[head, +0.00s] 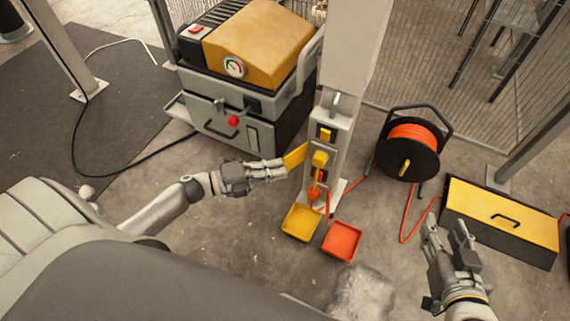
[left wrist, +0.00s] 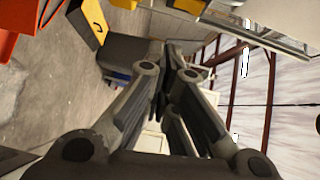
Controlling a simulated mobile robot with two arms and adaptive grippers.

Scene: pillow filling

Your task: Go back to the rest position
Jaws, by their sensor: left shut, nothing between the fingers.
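My left gripper (head: 284,168) reaches in from the left, just left of the grey post and close to a yellow plate (head: 295,157). Its fingers are shut and empty; in the left wrist view the fingertips (left wrist: 174,62) come together. My right gripper (head: 446,226) is at the lower right, in front of the yellow-lidded box, with its two fingers apart and nothing seen between them. The grey post (head: 347,60) carries yellow fittings (head: 320,158) and an orange plug-like part (head: 314,194) low down.
A yellow tray (head: 301,222) and an orange tray (head: 341,240) lie at the post's foot. An orange cable reel (head: 412,140) and a yellow-lidded box (head: 500,212) stand to the right. A grey machine with a yellow cover (head: 258,38) stands behind my left arm. Mesh fencing is behind.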

